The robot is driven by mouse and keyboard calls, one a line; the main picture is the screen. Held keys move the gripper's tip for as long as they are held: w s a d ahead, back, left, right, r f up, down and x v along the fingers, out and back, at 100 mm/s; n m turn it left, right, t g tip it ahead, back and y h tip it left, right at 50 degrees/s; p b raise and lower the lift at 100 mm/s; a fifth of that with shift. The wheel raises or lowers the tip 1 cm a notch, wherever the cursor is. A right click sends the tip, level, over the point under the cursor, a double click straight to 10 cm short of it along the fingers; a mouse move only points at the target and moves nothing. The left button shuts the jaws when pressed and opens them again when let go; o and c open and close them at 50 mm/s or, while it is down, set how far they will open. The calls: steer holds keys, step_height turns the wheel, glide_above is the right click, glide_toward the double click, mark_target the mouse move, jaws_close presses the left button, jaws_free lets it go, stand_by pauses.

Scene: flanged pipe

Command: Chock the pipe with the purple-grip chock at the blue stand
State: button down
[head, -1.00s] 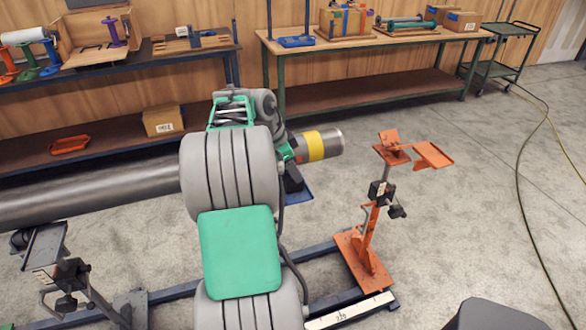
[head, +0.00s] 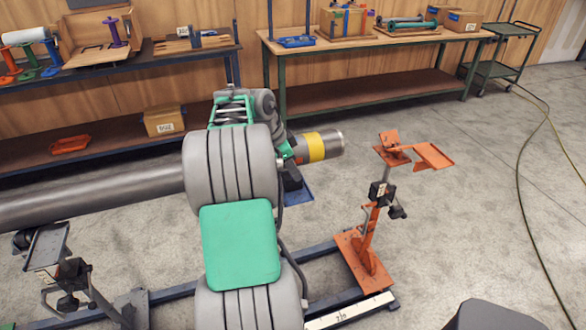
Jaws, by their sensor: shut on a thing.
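The grey steel pipe (head: 100,194) lies across the view from the left. It passes behind my arm, and its right end, with a yellow band (head: 317,147), sticks out on the right. The blue stand shows only as a piece of blue base (head: 302,193) on the floor below that end, beside a dark part; my arm hides the rest. Green and grey parts of my wrist show above and beside the pipe. My gripper's fingers are hidden behind my arm. I do not see the purple-grip chock at the pipe, and whether it touches the pipe cannot be seen.
An orange stand (head: 371,240) rises right of the pipe end. A grey stand (head: 46,247) is at lower left. Blue floor rails (head: 325,250) run between them. A left shelf holds a purple spool-shaped thing (head: 113,30). A workbench (head: 385,42) stands behind. Floor at right is open, with a hose.

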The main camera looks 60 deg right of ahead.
steer(key=shift+w+d+p, duration=0.4)
steer(key=shift+w+d, duration=0.2)
steer(key=c, duration=0.9)
jaws_free()
steer(key=shift+f, duration=0.1)
steer(key=shift+s+a+r+p, duration=0.15)
steer(key=shift+r+p, duration=0.65)
steer(key=shift+r, duration=0.4)
steer(key=shift+s+a+r+p, duration=0.1)
steer(key=shift+r+p, duration=0.65)
steer(key=shift+r, duration=0.45)
steer(key=shift+s+a+r+p, duration=0.15)
steer(key=shift+r+p, duration=0.65)
steer(key=shift+r, duration=0.4)
